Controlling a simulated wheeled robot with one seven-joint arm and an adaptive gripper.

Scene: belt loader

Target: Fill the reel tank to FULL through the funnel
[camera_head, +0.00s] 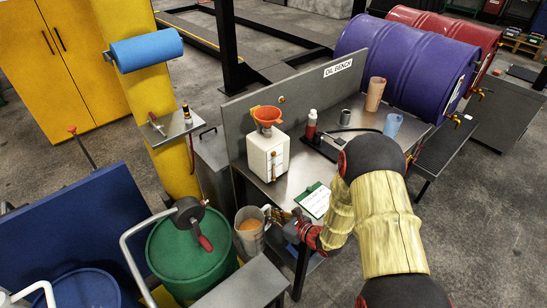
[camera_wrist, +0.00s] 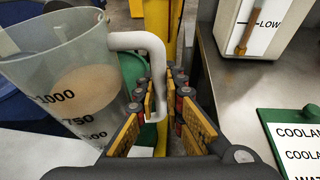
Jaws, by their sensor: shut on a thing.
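The reel tank (camera_head: 268,158), a white box with a sight gauge on its front, stands at the left end of the oil bench. The orange funnel (camera_head: 267,116) sits in its top. In the wrist view the tank (camera_wrist: 285,15) shows a LOW mark beside the brownish gauge (camera_wrist: 247,28). My gripper (camera_wrist: 166,105) is shut on the handle of a clear measuring jug (camera_wrist: 50,75). The jug (camera_head: 250,240) holds amber liquid, its surface appearing between the 750 and 1000 marks. It looks about upright, beside the bench's front left corner and lower than the funnel.
The oil bench (camera_head: 295,172) carries a green clipboard (camera_head: 315,200), a red bottle (camera_head: 311,124), a dark can (camera_head: 345,118) and two cups. Its back panel (camera_head: 330,84) rises behind the tank. A green drum (camera_head: 190,250) with a pump stands left of the jug, a yellow post (camera_head: 165,110) behind.

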